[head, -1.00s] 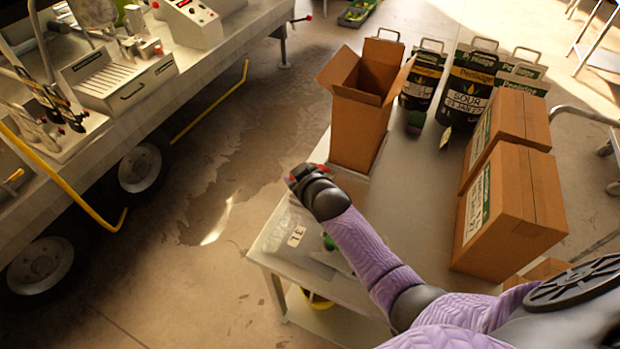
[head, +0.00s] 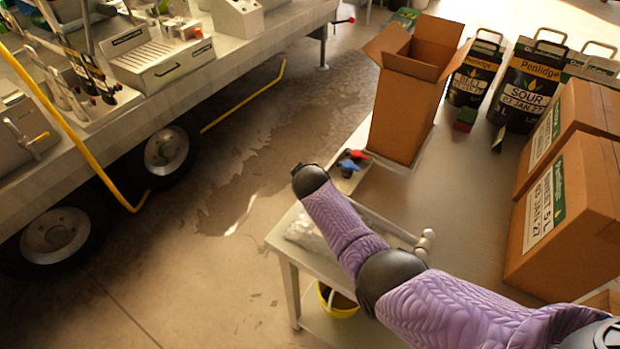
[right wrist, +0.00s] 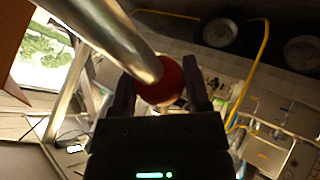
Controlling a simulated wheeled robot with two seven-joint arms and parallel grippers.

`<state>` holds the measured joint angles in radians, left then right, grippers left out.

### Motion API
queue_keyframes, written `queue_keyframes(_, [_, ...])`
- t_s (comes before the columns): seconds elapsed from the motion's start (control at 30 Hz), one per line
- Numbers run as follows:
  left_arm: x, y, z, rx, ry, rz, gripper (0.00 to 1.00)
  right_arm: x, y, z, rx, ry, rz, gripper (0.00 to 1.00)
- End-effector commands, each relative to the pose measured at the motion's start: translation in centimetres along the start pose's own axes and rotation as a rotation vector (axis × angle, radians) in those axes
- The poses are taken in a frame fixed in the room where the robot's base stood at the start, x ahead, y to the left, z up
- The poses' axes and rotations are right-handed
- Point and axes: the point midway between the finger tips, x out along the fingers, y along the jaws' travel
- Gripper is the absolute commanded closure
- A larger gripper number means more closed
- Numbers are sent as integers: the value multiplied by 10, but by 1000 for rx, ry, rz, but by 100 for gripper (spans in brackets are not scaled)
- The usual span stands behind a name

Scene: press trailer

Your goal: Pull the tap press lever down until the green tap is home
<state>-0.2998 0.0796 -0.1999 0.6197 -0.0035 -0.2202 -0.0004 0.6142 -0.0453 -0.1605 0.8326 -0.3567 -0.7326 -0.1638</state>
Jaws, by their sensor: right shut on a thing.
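In the right wrist view, my right gripper (right wrist: 160,72) is shut on a red ball knob (right wrist: 168,80) at the end of a bare metal lever (right wrist: 118,35), one finger on each side. The lever runs up to the upper left of that view. In the head view, my right arm reaches over the bench (head: 470,210) to its left edge. The right gripper's fingers, the knob and the green tap cannot be made out there. Red and blue tap-like pieces (head: 351,162) lie beside the open carton. My left gripper is not in view.
The open carton (head: 405,100) stands at the bench's back left. Black Penlidge containers (head: 527,82) stand behind, closed cartons (head: 565,215) at right. A yellow bucket (head: 338,302) is below. Clear floor separates the bench from the trailer (head: 150,90).

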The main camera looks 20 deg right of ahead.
Motion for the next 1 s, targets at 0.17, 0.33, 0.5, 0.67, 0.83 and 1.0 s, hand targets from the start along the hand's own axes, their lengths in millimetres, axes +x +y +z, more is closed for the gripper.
queue_keyframes(0.17, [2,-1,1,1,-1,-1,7,1,-1,1,2,1,-1,100])
queue_keyframes(0.33, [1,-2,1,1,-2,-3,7,1,-1,1,2,1,-1,100])
queue_keyframes(0.5, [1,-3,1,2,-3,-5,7,1,-1,1,2,1,-1,21])
queue_keyframes(0.67, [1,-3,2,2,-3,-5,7,1,-1,1,2,1,-1,5])
queue_keyframes(0.83, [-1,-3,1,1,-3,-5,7,-1,0,0,1,1,0,5])
queue_keyframes(1.0, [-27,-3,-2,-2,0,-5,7,-29,3,-3,2,2,-1,5])
